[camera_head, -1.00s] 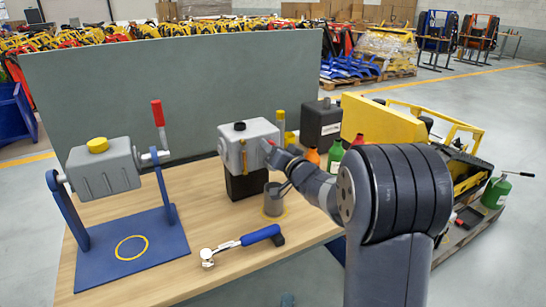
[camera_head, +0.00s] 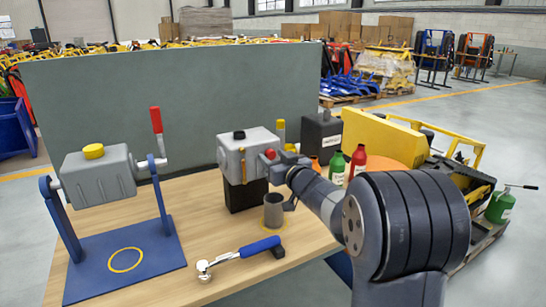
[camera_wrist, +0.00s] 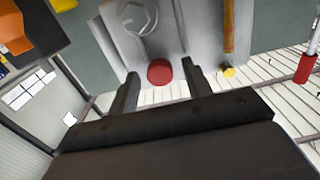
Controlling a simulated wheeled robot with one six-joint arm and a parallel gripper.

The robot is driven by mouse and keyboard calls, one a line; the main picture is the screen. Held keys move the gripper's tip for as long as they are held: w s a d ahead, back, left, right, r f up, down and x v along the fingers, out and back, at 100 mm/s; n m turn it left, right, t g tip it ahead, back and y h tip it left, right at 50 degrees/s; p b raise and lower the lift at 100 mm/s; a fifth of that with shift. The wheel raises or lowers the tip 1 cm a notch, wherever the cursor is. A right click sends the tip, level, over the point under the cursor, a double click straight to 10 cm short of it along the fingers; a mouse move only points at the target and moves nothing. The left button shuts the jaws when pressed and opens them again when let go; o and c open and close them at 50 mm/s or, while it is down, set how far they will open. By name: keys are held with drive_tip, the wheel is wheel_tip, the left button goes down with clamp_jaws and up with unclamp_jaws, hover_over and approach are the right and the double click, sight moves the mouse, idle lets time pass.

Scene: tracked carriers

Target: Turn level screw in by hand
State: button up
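The level screw (camera_head: 270,153) has a red head and sits at the right side of a grey gearbox (camera_head: 231,160). In the wrist view the red screw head (camera_wrist: 159,72) lies between the two fingertips of my gripper (camera_wrist: 160,77). Gaps show on both sides, so the fingers are open and appear not to touch it. In the head view my gripper (camera_head: 289,159) is just right of the gearbox, its fingers partly hidden. How deep the screw sits is not visible.
A grey cup (camera_head: 274,212) stands in front of the gearbox, below my arm. A blue-handled wrench (camera_head: 240,254) lies on the wooden table. A second grey housing (camera_head: 97,180) hangs on a blue stand at left. Green (camera_head: 337,168) and red (camera_head: 357,163) bottles stand behind my arm.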

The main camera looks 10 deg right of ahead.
drive_tip(key=c, duration=0.8)
drive_tip(key=shift+r+m+p, duration=0.3)
drive_tip(key=shift+m+p, duration=0.3)
drive_tip(key=shift+p, duration=0.45)
drive_tip(key=m+p, duration=0.5)
drive_tip(key=p, duration=0.1)
drive_tip(key=shift+m+p, duration=1.1)
drive_tip(key=shift+f+m, duration=0.3)
drive_tip(key=shift+m, duration=0.4)
drive_tip(key=shift+p, duration=0.35)
